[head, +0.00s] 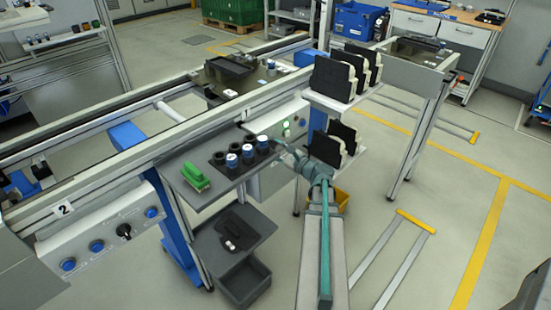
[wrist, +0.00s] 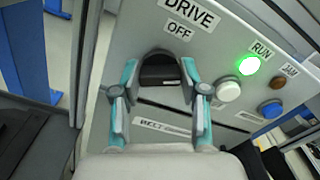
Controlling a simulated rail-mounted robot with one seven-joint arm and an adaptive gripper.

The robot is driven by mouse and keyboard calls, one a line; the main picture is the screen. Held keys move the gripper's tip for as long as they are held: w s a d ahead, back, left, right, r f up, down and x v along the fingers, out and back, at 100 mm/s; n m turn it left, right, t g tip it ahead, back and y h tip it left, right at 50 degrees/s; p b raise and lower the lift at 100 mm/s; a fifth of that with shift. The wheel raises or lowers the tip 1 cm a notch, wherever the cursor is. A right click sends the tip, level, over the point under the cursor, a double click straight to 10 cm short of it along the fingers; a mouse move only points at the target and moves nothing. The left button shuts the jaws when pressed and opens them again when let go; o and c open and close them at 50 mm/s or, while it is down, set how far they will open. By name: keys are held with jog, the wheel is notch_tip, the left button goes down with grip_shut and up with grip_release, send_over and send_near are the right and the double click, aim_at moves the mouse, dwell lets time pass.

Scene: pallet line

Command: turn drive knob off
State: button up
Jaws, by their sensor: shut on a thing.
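The drive knob (wrist: 160,72) is black and sits on the grey control panel, below the labels DRIVE and OFF in the wrist view. My gripper (wrist: 160,88) has a teal finger on each side of the knob and is shut on it. The knob's grip bar lies roughly crosswise between the fingers; I cannot tell which way its pointer faces. A green lamp (wrist: 248,66) by the RUN label is lit. In the head view my gripper (head: 283,146) reaches the panel (head: 270,178) below the conveyor; the knob is hidden or too small to see there.
Right of the knob are a white button (wrist: 229,90), a brown-orange lamp (wrist: 278,82) and a blue button (wrist: 272,108). Left of my gripper, a side shelf carries several blue-and-white cylinders (head: 232,161) and a green part (head: 196,177). A rack with black-and-beige parts (head: 333,77) stands close behind.

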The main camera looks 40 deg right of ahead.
jog(key=n+b, duration=0.4)
jog(key=b, duration=0.1)
jog(key=n+b, duration=0.4)
jog(key=b, duration=0.2)
jog(key=n+b, duration=0.4)
jog(key=b, duration=0.1)
jog(key=shift+a+f+b, duration=0.1)
jog(key=shift+f+b, duration=0.15)
jog(key=shift+b, duration=0.1)
jog(key=shift+r+n, duration=0.1)
jog(key=shift+n, duration=0.2)
jog(key=o, duration=1.1)
jog(key=shift+o, duration=0.2)
jog(key=shift+s, duration=0.1)
jog(key=s+d, duration=0.1)
jog(key=s, duration=1)
jog(key=shift+s+d, duration=0.15)
jog(key=shift+s, duration=0.25)
